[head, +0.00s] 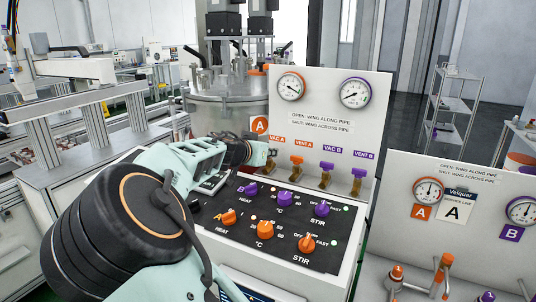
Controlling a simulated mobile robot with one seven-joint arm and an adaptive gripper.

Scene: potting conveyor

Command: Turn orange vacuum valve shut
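The orange VAC A label (277,140) is on the upright white panel. The vacuum valve below it is mostly hidden by my gripper (258,153), and only a bit of its brass body (270,166) shows beside the fingertips. I cannot tell whether its wing lies along or across the pipe. My gripper reaches in from the left at the valve's height. Its dark fingers are seen from the side, so contact, grasp and finger opening cannot be made out. The orange VENT A valve (297,161) stands just right of it.
Purple VAC B (326,172) and VENT B (357,178) valves stand farther right. Orange and purple knobs, including an orange one (265,229), sit on the dark control panel (290,256) below. A second white gauge panel (470,175) with more valves is at right.

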